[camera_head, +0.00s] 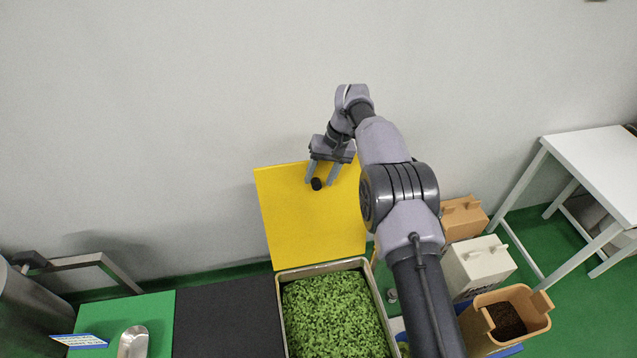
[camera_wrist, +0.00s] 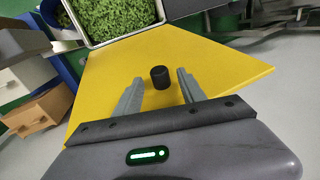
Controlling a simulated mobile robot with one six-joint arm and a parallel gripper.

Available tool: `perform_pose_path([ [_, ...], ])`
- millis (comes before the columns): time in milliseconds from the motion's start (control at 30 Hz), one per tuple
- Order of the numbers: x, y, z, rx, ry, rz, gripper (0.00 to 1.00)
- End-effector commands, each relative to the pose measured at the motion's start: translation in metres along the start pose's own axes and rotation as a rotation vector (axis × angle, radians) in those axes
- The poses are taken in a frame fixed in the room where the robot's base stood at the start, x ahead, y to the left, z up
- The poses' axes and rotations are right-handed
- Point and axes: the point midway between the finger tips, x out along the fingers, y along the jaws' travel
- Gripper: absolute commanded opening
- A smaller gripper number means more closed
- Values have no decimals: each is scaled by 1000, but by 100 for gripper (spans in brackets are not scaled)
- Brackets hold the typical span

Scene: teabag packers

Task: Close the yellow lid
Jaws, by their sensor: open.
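The yellow lid (camera_head: 312,225) stands raised at the back edge of a metal bin (camera_head: 370,265) filled with green leaves (camera_head: 335,315). A small black knob (camera_head: 316,184) sticks out from the lid near its upper edge. My gripper (camera_head: 322,181) is at the upper part of the lid, with its two fingers pointing down beside the knob. In the wrist view the lid (camera_wrist: 200,65) fills the middle, and the black knob (camera_wrist: 160,77) sits between the spread fingers of my gripper (camera_wrist: 157,88). The fingers are open and do not appear to touch the knob.
A green mat (camera_head: 105,312) with a metal scoop (camera_head: 133,342) and a dark surface (camera_head: 228,318) lie left of the bin. Boxes, one white (camera_head: 478,266) and one tan with dark contents (camera_head: 520,305), stand on the right. A white table (camera_head: 595,165) is at far right.

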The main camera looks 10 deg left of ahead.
Motion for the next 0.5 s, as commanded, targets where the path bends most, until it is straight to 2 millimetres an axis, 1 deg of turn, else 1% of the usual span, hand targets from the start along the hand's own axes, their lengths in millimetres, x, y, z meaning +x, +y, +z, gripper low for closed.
perform_pose_path([
  [100, 12, -1, 0, -1, 0, -1, 48],
  [200, 16, -1, 0, 1, 0, -1, 48],
  [467, 18, -1, 0, 1, 0, -1, 48],
  [500, 18, 0, 0, 1, 0, -1, 40],
])
